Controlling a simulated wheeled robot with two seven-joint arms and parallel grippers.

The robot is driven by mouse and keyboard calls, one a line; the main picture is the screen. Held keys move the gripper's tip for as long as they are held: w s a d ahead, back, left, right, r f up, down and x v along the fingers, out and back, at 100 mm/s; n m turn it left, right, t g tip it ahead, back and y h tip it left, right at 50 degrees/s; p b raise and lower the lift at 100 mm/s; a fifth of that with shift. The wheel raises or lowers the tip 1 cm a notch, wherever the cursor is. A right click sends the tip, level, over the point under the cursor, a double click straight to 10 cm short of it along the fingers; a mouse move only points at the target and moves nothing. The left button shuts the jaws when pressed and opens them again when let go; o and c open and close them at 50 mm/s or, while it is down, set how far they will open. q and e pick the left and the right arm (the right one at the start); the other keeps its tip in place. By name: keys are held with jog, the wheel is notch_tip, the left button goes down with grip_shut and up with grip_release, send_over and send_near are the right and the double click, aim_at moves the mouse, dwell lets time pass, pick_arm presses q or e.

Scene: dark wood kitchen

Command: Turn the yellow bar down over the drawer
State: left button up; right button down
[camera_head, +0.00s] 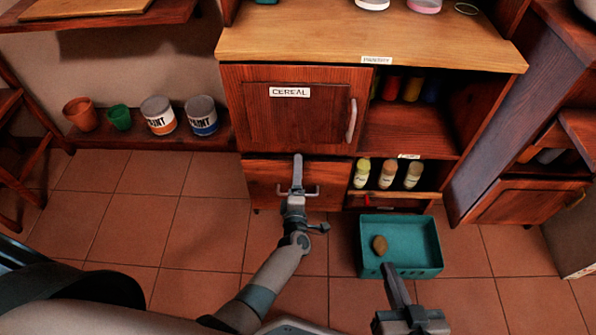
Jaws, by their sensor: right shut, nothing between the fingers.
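A pale yellowish bar (425,194) lies level across the front of the small bottle shelf, just above a dark red-brown front. A small red piece (367,200) shows under its left part. The wooden drawer (262,178) under the cereal cupboard has a metal handle. My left gripper (297,160) is in front of this drawer, covering its middle and part of the handle; its jaw gap does not show, and contact is unclear. My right gripper (386,268) is shut and empty, with its tips over the front rim of a teal crate, below the bar.
The teal crate (425,268) stands on the tiled floor with a brown potato-like thing (379,245) inside. The cereal door (300,120) is shut. Several bottles (387,175) stand behind the bar. Paint cans (158,115) sit on a low shelf at left. Floor left is clear.

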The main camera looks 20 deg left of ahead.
pick_arm(q)
jog(key=p+v, duration=0.1)
jog(key=v, duration=1.5)
jog(key=shift+s, duration=0.2)
pick_arm(e)
jog(key=shift+s+d+f+g+h, duration=0.15)
jog(key=shift+s+d+f+g, duration=0.15)
jog(key=shift+s+f+g, duration=0.25)
jog(key=shift+s+d+f+g+h, duration=0.1)
jog(key=shift+s+d+f+g, duration=0.25)
jog(key=shift+f, duration=0.35)
jog(key=shift+s+d+f+g+h, duration=0.15)
jog(key=shift+s+d+f+g, duration=0.15)
jog(key=shift+f+g, duration=0.25)
pick_arm(q)
jog(key=shift+d+r, duration=0.15)
pick_arm(e)
jog(key=shift+a, duration=0.15)
